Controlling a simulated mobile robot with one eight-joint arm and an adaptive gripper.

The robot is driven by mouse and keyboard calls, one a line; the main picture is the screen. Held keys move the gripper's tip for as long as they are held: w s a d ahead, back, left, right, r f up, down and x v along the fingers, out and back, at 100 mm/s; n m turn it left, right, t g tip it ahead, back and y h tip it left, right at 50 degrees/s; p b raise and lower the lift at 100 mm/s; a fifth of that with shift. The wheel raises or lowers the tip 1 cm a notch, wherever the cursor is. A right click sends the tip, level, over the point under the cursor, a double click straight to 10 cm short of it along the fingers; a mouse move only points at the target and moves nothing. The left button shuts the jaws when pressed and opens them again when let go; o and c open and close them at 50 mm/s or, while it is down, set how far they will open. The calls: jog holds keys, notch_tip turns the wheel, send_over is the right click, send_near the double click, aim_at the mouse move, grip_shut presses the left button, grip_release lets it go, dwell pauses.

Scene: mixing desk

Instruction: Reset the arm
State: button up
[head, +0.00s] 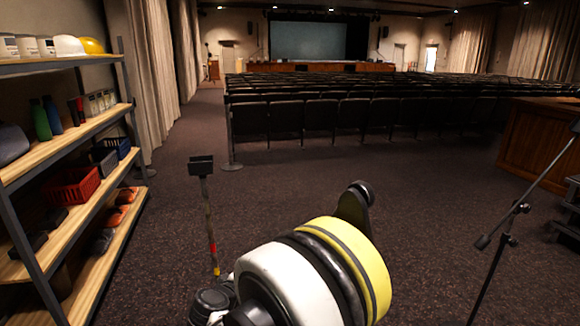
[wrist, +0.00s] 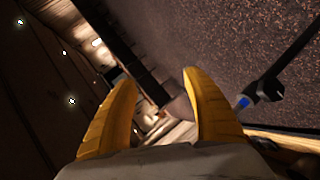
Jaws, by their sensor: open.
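My gripper (wrist: 158,78) shows in the wrist view as two yellow, ridged fingers standing well apart. It is open, with nothing between the fingers. The wrist picture is tilted: the carpet lies at upper right and the ceiling lights at left. In the head view my arm (head: 345,265), in white, black and yellow, fills the bottom middle. I cannot make out the fingers in that view.
A wooden shelf (head: 92,127) with bottles, a red basket (head: 72,187) and shoes stands at left. A thin post (head: 208,215) stands beside my arm. A microphone stand (head: 503,240) and wooden desk (head: 545,145) are at right. Dark seat rows (head: 320,118) lie beyond open carpet.

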jog(key=s+d+r+m+g, duration=0.1)
jog(key=s+d+r+m, duration=0.1)
jog(key=s+d+r, duration=0.35)
jog(key=s+d+r+m+g+y, duration=0.1)
jog(key=s+d+r+g, duration=0.15)
jog(key=d, duration=0.65)
jog(key=s+d+r+m+g, duration=0.1)
jog(key=s+d+r+m, duration=0.15)
jog(key=d+r, duration=0.35)
jog(key=s+d+m+y, duration=0.1)
jog(key=s+d, duration=0.3)
jog(key=s, duration=0.6)
jog(key=s+d+f+m+y, duration=0.1)
jog(key=s+d+m+y, duration=0.1)
jog(key=s, duration=0.7)
jog(key=shift+s+d+f+m+g, duration=0.3)
jog(key=shift+s+d+m+g, duration=0.15)
jog(key=shift+d+m, duration=0.5)
